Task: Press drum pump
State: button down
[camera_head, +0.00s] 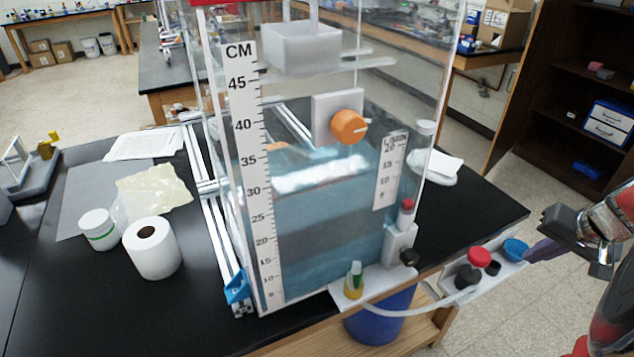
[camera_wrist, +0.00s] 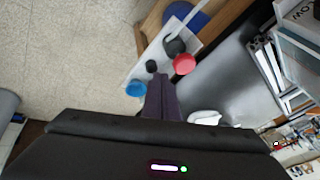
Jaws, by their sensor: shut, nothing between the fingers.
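A white panel (camera_head: 485,272) at the bench's front edge carries a red knob (camera_head: 479,257), black knobs (camera_head: 467,277) and a blue cap (camera_head: 515,249). I cannot tell which part is the drum pump. A blue drum (camera_head: 380,322) stands below the bench edge, partly hidden by the panel and tank base. My gripper (camera_head: 530,252) is shut and empty, its tips close beside the blue cap; contact is unclear. In the wrist view, my purple fingers (camera_wrist: 160,82) are together, between the blue cap (camera_wrist: 135,89) and the red knob (camera_wrist: 184,64).
A tall clear water tank (camera_head: 325,225) with an orange knob (camera_head: 348,126) stands on the black bench. A tube (camera_head: 410,309) runs from the tank base toward the panel. Open floor lies right of the bench; a dark shelf (camera_head: 570,110) stands behind.

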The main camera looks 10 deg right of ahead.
jog(key=s+a+r+n, duration=0.1)
jog(key=s+a+n, duration=0.1)
jog(key=a, duration=0.9)
jog(key=s+a+r+n, duration=0.2)
jog(key=a+n, duration=0.1)
jog(key=a, duration=0.8)
jog(key=s+a+r+n, duration=0.2)
jog(key=a+n, duration=0.1)
jog(key=a, duration=0.9)
jog(key=shift+s+r+t, duration=0.15)
jog(key=shift+s+t, duration=0.2)
jog(key=shift+t, duration=0.05)
